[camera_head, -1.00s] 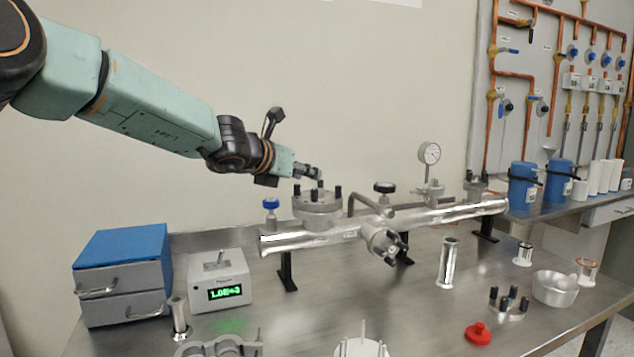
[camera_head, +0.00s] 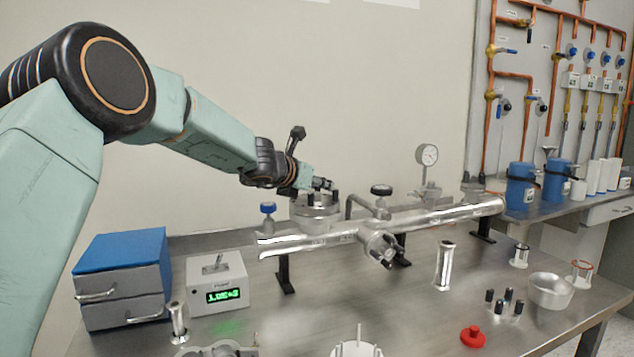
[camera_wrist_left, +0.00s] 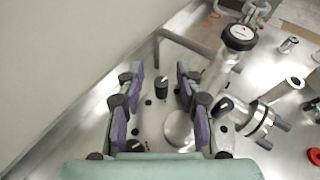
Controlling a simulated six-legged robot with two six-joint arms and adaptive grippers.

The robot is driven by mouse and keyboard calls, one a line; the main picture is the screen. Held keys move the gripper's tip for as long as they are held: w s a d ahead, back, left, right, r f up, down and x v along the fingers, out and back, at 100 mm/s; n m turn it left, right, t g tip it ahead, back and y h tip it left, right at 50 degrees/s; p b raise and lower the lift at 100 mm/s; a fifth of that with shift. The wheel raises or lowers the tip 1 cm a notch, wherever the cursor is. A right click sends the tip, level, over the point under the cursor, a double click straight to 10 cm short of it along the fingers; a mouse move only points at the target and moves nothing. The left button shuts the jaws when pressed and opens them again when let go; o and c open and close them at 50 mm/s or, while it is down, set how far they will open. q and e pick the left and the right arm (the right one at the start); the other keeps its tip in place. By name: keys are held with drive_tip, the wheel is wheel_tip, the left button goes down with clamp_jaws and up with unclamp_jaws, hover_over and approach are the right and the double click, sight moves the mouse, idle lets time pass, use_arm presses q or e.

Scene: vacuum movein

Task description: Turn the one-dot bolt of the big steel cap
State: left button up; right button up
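The big steel cap (camera_head: 316,209) sits on the left part of the horizontal steel tube, with black bolts standing up from it. In the left wrist view its grey top (camera_wrist_left: 150,122) lies below my left gripper. My left gripper (camera_head: 324,184) is just over the cap; in the wrist view its purple-padded fingers (camera_wrist_left: 160,75) are apart. A black bolt (camera_wrist_left: 161,86) shows between the fingers, with a gap on both sides. Small dark spots show on the cap, but I cannot tell which bolt bears one dot. My right gripper is not in view.
A blue-knobbed valve (camera_head: 268,210) stands left of the cap. A bent pipe and a black knob (camera_head: 381,190) are on the right, with a side flange (camera_head: 381,249) in front. A pressure gauge (camera_head: 427,155) stands farther right. Loose parts lie on the bench front.

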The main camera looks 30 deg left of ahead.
use_arm(q)
drive_tip(key=shift+d, duration=0.15)
drive_tip(key=shift+c, duration=0.6)
clamp_jaws()
